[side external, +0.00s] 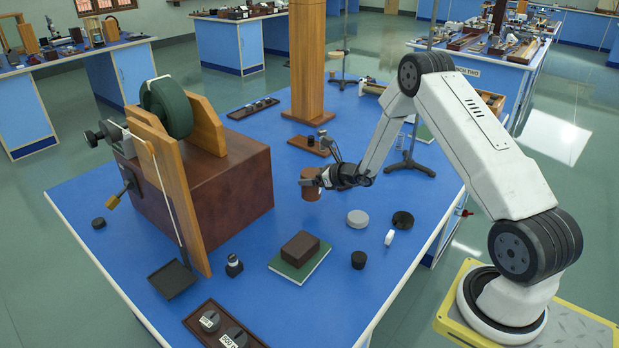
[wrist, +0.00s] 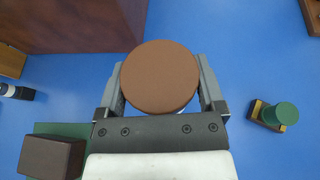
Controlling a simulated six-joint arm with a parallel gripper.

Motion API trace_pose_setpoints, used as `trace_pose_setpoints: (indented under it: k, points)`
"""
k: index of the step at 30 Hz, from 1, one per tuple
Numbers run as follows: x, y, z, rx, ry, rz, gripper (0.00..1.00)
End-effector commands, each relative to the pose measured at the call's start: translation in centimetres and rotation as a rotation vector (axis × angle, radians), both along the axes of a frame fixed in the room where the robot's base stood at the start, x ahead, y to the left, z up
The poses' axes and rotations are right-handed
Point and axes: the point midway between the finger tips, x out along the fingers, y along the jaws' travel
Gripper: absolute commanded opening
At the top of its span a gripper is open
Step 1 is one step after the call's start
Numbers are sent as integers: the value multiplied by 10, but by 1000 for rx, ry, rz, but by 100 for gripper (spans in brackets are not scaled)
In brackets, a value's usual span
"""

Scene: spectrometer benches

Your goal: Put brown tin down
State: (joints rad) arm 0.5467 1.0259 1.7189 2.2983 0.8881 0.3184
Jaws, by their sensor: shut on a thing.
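The brown tin (side external: 310,184) is a short brown cylinder. In the side external view it is at the end of my gripper (side external: 318,179), over the middle of the blue bench (side external: 257,287). In the wrist view the tin (wrist: 159,77) shows its round flat top between the two grey fingers of my gripper (wrist: 160,88), which are shut on it. It looks upright. Its underside is hidden in the wrist view, and I cannot tell for sure whether it touches the bench.
A large brown box (side external: 240,188) with a green wheel stands left of the tin. A dark brown block (side external: 300,248) lies on a green book in front. Grey (side external: 357,218) and black (side external: 402,219) discs lie to the right. A wooden post (side external: 307,70) rises behind.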

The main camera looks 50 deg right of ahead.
Motion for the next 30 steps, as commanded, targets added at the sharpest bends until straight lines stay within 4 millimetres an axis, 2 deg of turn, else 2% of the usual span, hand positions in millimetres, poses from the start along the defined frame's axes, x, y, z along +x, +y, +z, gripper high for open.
trace_pose_setpoints:
  k: [6,17,24,30]
  points:
    - [11,-3,-13,-1,0,0,21]
    - [15,-5,-19,-1,0,0,21]
    - [16,-5,-41,2,1,-1,21]
    - [16,-5,-51,-1,-1,0,21]
